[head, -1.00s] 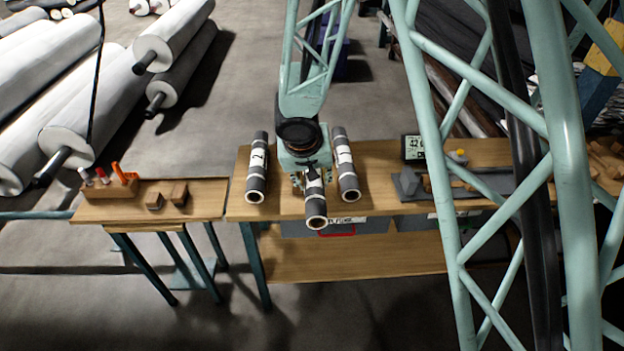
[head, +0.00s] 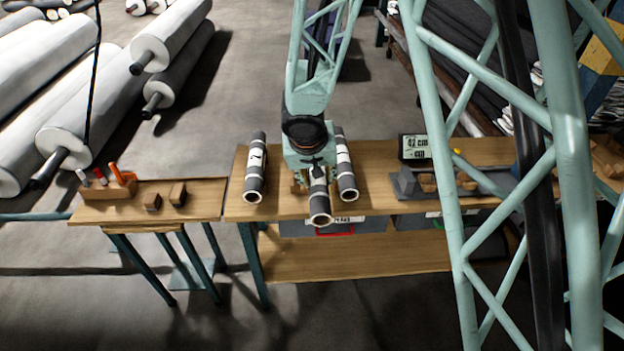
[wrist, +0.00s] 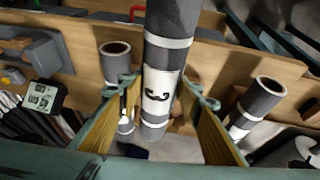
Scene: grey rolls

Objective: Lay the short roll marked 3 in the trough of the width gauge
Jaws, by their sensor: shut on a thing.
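The held short roll (head: 320,205) is dark grey with white bands and an open end facing the camera. My gripper (head: 316,172) is shut on its middle. In the wrist view the roll (wrist: 170,55) lies between the two fingers (wrist: 160,95), and its white label carries a dark curly mark like a 3 on its side. The width gauge (head: 405,182) is at the right of the bench, a grey base with blocks and a display (head: 414,148) reading about 42 cm. My gripper is left of it. The gauge's trough is not clear.
Another short roll (head: 256,165) lies left of my gripper, its number unclear. A third (head: 346,180) lies close at the right, partly hidden by my gripper. A side table (head: 100,208) at left holds small blocks and a tool holder. The bench (head: 375,185) between rolls and gauge is clear.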

